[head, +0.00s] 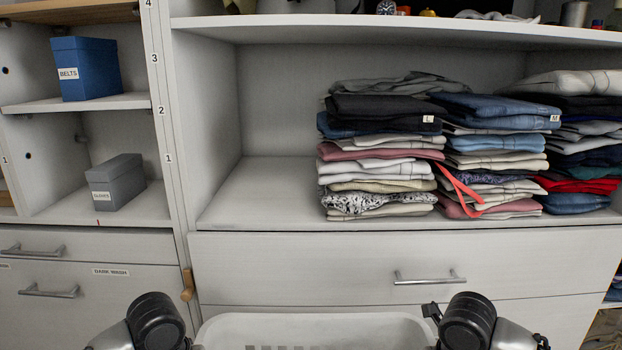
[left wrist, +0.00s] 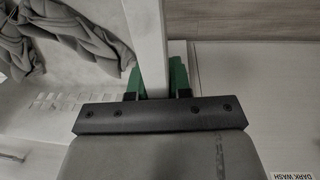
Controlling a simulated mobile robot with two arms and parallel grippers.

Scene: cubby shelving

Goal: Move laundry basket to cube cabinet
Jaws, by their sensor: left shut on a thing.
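A white laundry basket (head: 310,319) with slotted walls shows at the bottom middle of the head view, in front of the drawers. Its pale rim (left wrist: 146,35) runs between the green fingers of my left gripper (left wrist: 157,80) in the left wrist view. The left gripper is shut on that rim. Dark grey cloth (left wrist: 70,35) lies beside the rim on the basket's slotted side. My right arm shows at the lower right of the head view, but its gripper is out of the picture. A pale cabinet (head: 180,120) with open compartments and drawers fills the head view.
Folded clothes (head: 385,150) are stacked in the large open compartment; its left part is empty. A blue box (head: 90,68) and a grey box (head: 118,182) stand in the left cubbies. Drawer handles (head: 430,278) and a wooden knob (head: 187,284) stick out.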

